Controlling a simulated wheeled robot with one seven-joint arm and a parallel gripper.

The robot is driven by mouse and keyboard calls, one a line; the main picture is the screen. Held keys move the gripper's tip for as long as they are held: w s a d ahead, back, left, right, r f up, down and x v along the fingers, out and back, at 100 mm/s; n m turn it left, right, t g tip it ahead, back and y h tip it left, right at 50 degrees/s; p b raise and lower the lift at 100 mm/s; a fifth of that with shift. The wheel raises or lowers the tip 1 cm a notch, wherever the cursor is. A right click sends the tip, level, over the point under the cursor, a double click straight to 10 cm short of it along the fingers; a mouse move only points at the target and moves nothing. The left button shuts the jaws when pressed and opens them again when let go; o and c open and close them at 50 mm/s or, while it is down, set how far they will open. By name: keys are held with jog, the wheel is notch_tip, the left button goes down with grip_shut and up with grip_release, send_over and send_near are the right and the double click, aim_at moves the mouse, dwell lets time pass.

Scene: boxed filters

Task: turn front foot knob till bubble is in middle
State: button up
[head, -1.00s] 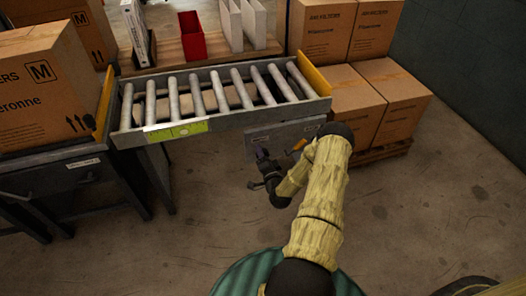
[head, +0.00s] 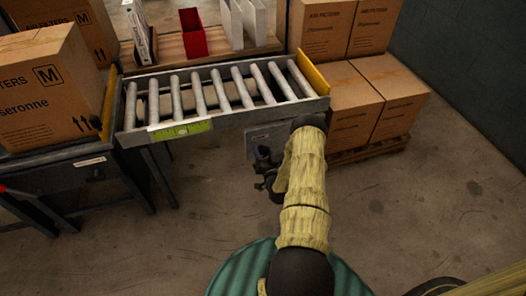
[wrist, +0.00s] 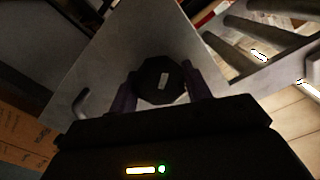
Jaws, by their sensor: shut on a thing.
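A black many-sided knob (wrist: 160,80) with a small pale mark sits between the two fingers of my gripper (wrist: 162,92) in the wrist view. The fingers are shut on its sides. In the head view my gripper (head: 265,168) is below the front right side of the roller conveyor (head: 225,125), next to a grey plate (head: 268,137); my arm hides part of that plate, and I cannot make out the knob there. A yellow-green level (head: 182,130) is on the conveyor's front rail at the left. Its bubble is too small to tell.
A large carton (head: 45,90) stands on the dark table (head: 75,165) at the left. Stacked cartons (head: 375,100) stand on a pallet at the right. A red bin (head: 192,35) is behind the conveyor. The floor at the right is clear.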

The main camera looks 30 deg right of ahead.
jog(key=shift+f, duration=0.1)
jog(key=o, duration=1)
jog(key=shift+c, duration=0.2)
jog(key=p+v, duration=0.5)
jog(key=v, duration=1.2)
jog(key=shift+s+p, duration=0.2)
jog(key=shift+p, duration=0.2)
